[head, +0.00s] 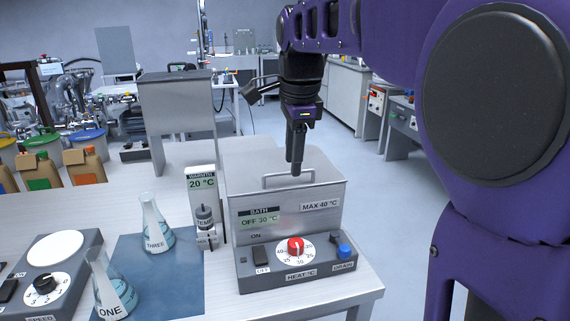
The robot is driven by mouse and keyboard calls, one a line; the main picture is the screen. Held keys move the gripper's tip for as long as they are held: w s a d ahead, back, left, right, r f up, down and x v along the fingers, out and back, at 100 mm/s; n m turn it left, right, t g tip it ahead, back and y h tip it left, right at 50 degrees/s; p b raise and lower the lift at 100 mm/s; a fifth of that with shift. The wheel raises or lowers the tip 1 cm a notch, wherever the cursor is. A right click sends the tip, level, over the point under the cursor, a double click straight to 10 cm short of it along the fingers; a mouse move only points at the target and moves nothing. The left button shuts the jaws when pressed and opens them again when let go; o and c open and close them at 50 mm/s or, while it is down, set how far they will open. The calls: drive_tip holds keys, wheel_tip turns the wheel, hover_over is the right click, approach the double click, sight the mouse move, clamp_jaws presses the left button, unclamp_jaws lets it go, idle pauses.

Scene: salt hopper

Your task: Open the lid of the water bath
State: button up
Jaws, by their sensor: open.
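The water bath (268,212) is a grey metal box at the right end of the bench, with a "BATH OFF 30 °C" display, a "MAX 40 °C" label and a red heat dial (295,247). Its flat metal lid (252,158) looks shut. A bar handle (272,180) stands up near the lid's front edge. My gripper (297,168) points down at the handle's right part, with its fingertips close to the bar. I see the fingers nearly edge-on, open, and cannot tell whether they straddle or touch the bar.
Left of the bath stand a thermometer display (202,182) reading 20 °C and flasks THREE (157,235) and ONE (113,295) on a blue mat (190,280). A stirrer hotplate (60,275) is far left. An upright metal panel (178,105) stands behind. Open floor lies right.

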drive_tip(key=shift+w+f, duration=0.1)
drive_tip(key=shift+f, duration=0.5)
clamp_jaws()
idle(1.1)
